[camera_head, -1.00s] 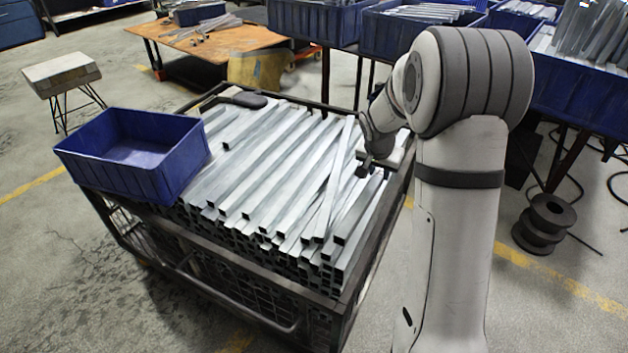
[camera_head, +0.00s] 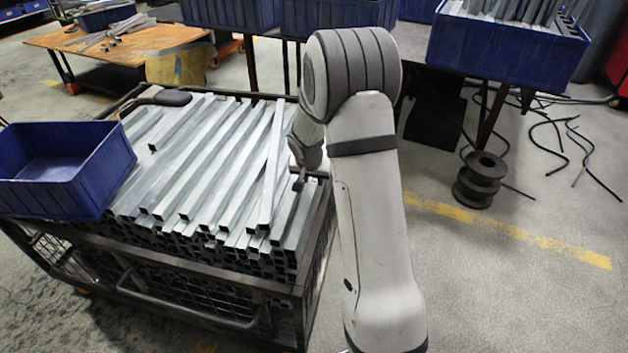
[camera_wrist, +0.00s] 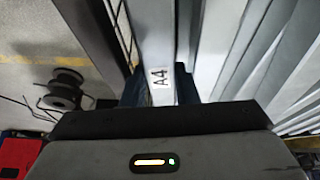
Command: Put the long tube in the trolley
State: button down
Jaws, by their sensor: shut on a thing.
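The dark metal trolley (camera_head: 165,292) stands at the left of the head view, stacked with long galvanized square tubes. My gripper (camera_head: 298,184) is over the right edge of this stack. In the wrist view my gripper (camera_wrist: 160,98) is shut on a grey tube (camera_wrist: 156,35) with a white "A4" label. The gripper body hides the near part of this tube. In the head view my arm hides part of the grip, and I cannot tell whether the held tube touches the stack. One tube (camera_head: 272,165) lies askew on top, left of my gripper.
A blue bin (camera_head: 75,190) sits on the trolley's left end. Blue crates of metal parts (camera_head: 505,50) stand on a bench behind. A dark spool (camera_head: 480,180) and loose cables (camera_head: 575,140) lie on the floor at right. The floor right of my arm is mostly clear.

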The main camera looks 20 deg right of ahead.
jog(key=shift+r, duration=0.15)
jog(key=c, duration=1.4)
grip_release()
jog(key=p+v, duration=0.3)
jog(key=v, duration=0.8)
jog(key=s+a+r+n+g, duration=0.1)
jog(key=s+a+r+n, duration=0.1)
jog(key=s, duration=0.7)
jog(key=s+a+r+n+y, duration=0.1)
jog(key=s+a+r+n, duration=0.1)
jog(key=s, duration=0.8)
jog(key=s+a+r+n+g+y, duration=0.1)
jog(key=s+r, duration=0.3)
jog(key=s, duration=0.5)
jog(key=shift+s+a+r+n+g, duration=0.2)
jog(key=shift+a+n+g, duration=0.1)
jog(key=shift+a+n, duration=0.45)
